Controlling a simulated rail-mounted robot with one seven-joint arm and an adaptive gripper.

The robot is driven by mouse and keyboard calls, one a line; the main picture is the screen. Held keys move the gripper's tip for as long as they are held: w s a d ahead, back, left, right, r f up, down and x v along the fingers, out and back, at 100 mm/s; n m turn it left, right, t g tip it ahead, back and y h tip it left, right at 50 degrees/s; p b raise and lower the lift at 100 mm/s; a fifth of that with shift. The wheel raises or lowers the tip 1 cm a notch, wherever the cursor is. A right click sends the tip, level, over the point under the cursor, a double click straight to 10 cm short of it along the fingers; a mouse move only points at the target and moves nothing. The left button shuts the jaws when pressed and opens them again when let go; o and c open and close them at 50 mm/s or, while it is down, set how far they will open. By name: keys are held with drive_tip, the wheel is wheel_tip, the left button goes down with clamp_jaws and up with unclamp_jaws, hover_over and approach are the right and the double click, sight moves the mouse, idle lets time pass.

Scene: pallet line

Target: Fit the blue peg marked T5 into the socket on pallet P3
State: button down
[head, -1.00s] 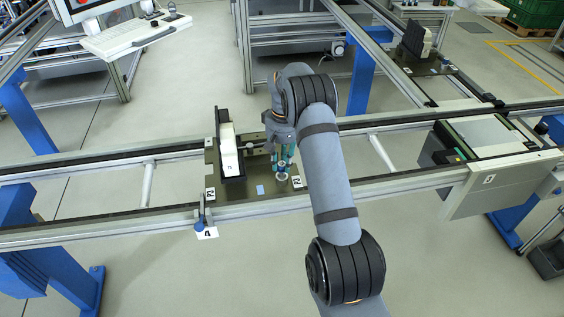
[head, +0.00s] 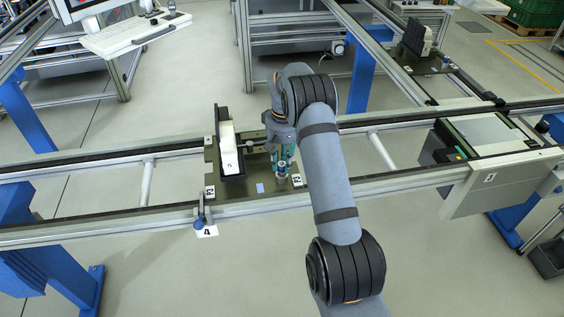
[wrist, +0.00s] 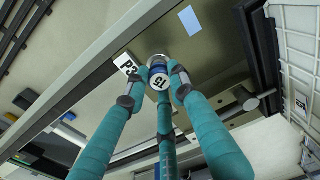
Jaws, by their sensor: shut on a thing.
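My gripper (wrist: 155,82) has teal fingers closed around the blue peg (wrist: 157,71). The peg's round white label (wrist: 160,82) faces the wrist camera and seems to read T5. A silvery round part shows at the peg's far end; I cannot tell whether it is the peg's tip or the socket. The socket is not clearly visible, and I cannot tell whether the peg is in it. Pallet P3 (head: 237,192) lies on the rail line in the head view, with my gripper (head: 282,168) over its right part. Its P3 tag (wrist: 127,63) is just left of the peg.
A white block in a black holder (head: 229,160) stands on the pallet, left of my gripper. A light blue patch (head: 260,188) lies bare between them. A sign reading 4 (head: 207,231) hangs at the front rail. A grey box (head: 497,180) sits on the line at right.

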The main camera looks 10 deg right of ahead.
drive_tip(key=shift+f+b, duration=0.65)
drive_tip(key=shift+f, duration=0.1)
idle(0.8)
drive_tip(key=c, duration=1.4)
unclamp_jaws()
drive_tip(key=o, duration=0.4)
drive_tip(key=shift+r, duration=0.1)
drive_tip(key=shift+r+p, duration=2.75)
drive_tip(key=shift+r, duration=0.7)
drive_tip(key=shift+f, duration=0.1)
